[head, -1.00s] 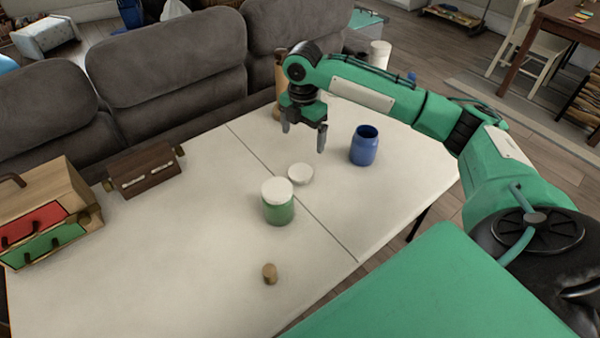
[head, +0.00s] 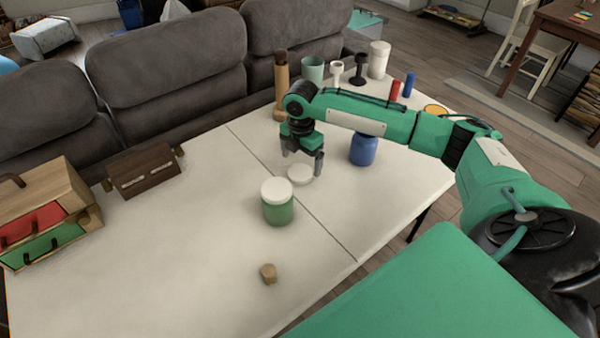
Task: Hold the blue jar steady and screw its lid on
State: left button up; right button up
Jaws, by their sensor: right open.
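The blue jar (head: 363,152) stands upright on the white table, its top hidden behind my right forearm. A loose white lid (head: 299,175) lies on the table to its left. My right gripper (head: 302,170) points down with its fingers apart, at the lid in the picture; I cannot tell if they touch it. A green jar (head: 278,210) with a white lid on stands in front of the loose lid. My left gripper is not in view.
A small cork-like piece (head: 268,273) lies near the front. A wooden drawer box (head: 45,215) and a brown box (head: 143,170) stand at left. Several items, including a wooden mill (head: 281,85), a green cup (head: 313,69) and a white canister (head: 378,60), stand at the back. The table's left middle is clear.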

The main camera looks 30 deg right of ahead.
aim_at(299, 172)
jog(key=f, duration=0.4)
jog(key=shift+w+a+f, duration=0.2)
jog(key=shift+c, duration=0.6)
jog(key=c, duration=1)
jog(key=shift+r, duration=0.1)
